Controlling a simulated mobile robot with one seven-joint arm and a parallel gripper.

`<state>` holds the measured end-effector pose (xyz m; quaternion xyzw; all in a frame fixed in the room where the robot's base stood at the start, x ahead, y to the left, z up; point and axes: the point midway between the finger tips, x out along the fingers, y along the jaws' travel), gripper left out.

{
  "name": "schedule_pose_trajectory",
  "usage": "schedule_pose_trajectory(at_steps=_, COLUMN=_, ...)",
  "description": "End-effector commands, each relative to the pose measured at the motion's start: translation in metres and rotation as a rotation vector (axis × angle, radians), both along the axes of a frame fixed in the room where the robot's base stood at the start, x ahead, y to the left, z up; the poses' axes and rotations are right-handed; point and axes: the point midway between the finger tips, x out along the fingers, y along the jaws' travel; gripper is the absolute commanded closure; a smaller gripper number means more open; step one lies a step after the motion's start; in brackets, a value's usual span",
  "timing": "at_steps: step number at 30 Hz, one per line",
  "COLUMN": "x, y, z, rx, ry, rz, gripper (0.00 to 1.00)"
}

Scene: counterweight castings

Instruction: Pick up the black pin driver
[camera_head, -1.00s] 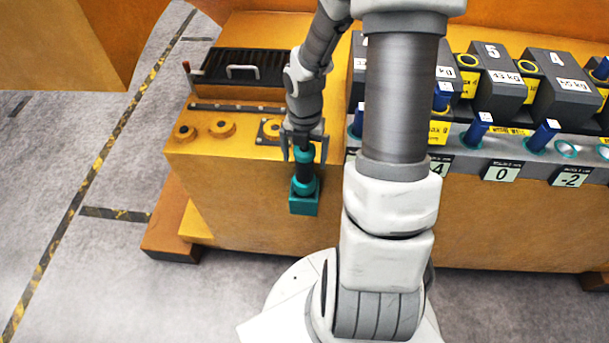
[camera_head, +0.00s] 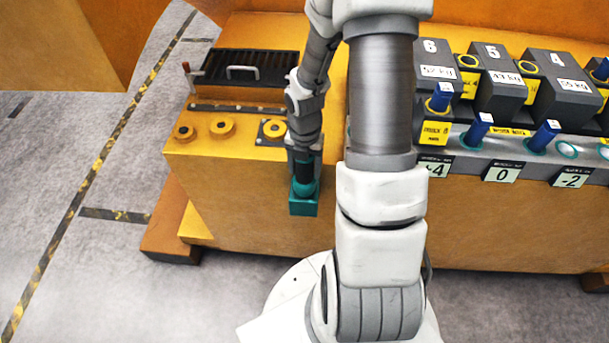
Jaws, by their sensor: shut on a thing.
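The black pin driver (camera_head: 304,173) stands upright in a teal holder (camera_head: 303,208) on the front of the orange machine body. Its dark grip shows between my fingers, and its upper end is hidden by my gripper. My gripper (camera_head: 304,163) points down from above and is shut on the driver. The driver's lower end is still inside the holder.
Grey numbered weights (camera_head: 497,80) stand at the right, with blue-handled pins (camera_head: 478,130) in front. A black grated tray (camera_head: 250,67) lies back left, near round yellow knobs (camera_head: 222,126). My own arm hides part of the middle. Grey floor is clear at left.

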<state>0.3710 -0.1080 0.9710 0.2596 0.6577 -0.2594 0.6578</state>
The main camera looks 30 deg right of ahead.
Motion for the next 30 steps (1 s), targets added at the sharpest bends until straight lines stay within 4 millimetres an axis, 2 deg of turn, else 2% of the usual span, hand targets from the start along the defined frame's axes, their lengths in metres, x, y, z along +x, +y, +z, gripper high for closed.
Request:
schedule_pose_trajectory(at_steps=1, x=0.0, y=0.0, z=0.0, rx=0.0, ry=0.0, rz=0.0, gripper=0.79)
schedule_pose_trajectory(at_steps=5, x=0.0, y=0.0, z=0.0, rx=0.0, ry=0.0, rz=0.0, gripper=1.0)
schedule_pose_trajectory(at_steps=20, x=0.001, y=-0.001, z=0.007, rx=-0.001, ry=-0.004, rz=-0.001, gripper=1.0)
schedule_pose_trajectory(at_steps=23, x=0.002, y=-0.001, z=0.018, rx=-0.001, ry=-0.006, rz=-0.002, gripper=1.0)
schedule_pose_trajectory(at_steps=30, x=0.001, y=-0.001, z=0.061, rx=-0.003, ry=-0.006, rz=-0.002, gripper=1.0)
